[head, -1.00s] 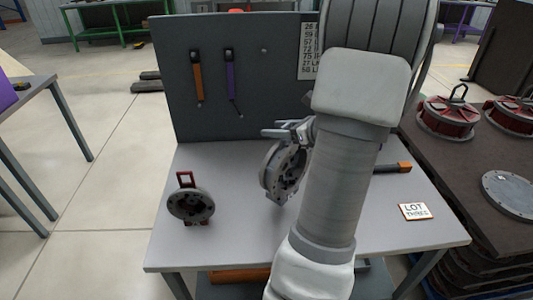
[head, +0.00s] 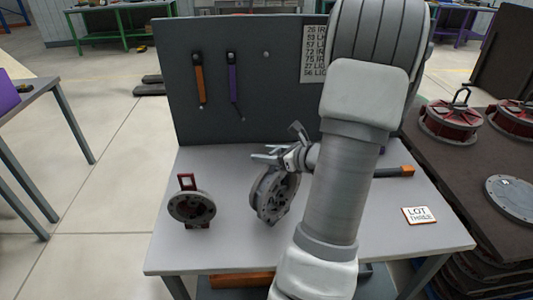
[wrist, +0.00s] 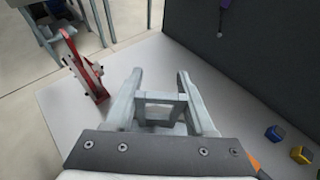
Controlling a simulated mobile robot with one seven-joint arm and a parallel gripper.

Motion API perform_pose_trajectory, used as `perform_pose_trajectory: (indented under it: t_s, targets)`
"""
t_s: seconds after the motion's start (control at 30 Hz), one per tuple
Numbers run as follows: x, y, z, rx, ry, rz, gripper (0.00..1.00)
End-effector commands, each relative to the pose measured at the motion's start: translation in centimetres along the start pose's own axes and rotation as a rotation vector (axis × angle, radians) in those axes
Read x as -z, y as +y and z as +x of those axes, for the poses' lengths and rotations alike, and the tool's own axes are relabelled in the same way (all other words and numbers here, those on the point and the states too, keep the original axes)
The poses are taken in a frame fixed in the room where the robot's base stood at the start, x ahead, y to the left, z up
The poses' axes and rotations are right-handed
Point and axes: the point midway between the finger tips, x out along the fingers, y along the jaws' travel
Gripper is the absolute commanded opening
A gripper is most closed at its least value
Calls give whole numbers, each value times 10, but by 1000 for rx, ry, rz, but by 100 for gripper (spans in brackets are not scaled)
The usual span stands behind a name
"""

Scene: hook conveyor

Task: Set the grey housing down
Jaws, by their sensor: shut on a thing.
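The grey housing (head: 268,198), a round ribbed part, hangs on edge from my gripper (head: 280,157) over the middle of the work table (head: 230,240). Its lower edge is close to the table top; I cannot tell whether it touches. In the wrist view my gripper (wrist: 160,88) is shut on a grey frame-like handle of the housing between its two fingers. The rest of the housing is mostly hidden there. My arm covers part of the table to the right of the housing.
A grey flanged part with a red frame (head: 190,182) stands at the table's left. A grey tool board (head: 215,125) rises behind. A "LOT THREE" card (head: 420,215) lies right. Blue (wrist: 275,133) and yellow (wrist: 301,155) cubes lie near the board. The front left is clear.

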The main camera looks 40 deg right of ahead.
Motion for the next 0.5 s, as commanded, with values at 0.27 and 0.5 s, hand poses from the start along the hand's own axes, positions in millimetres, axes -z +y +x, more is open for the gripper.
perform_pose_trajectory:
  t_s: [0.27, 0.5]
  targets:
    - [2, 0, 1, 0, 0, 0, 82]
    - [2, 0, 1, 0, 0, 0, 85]
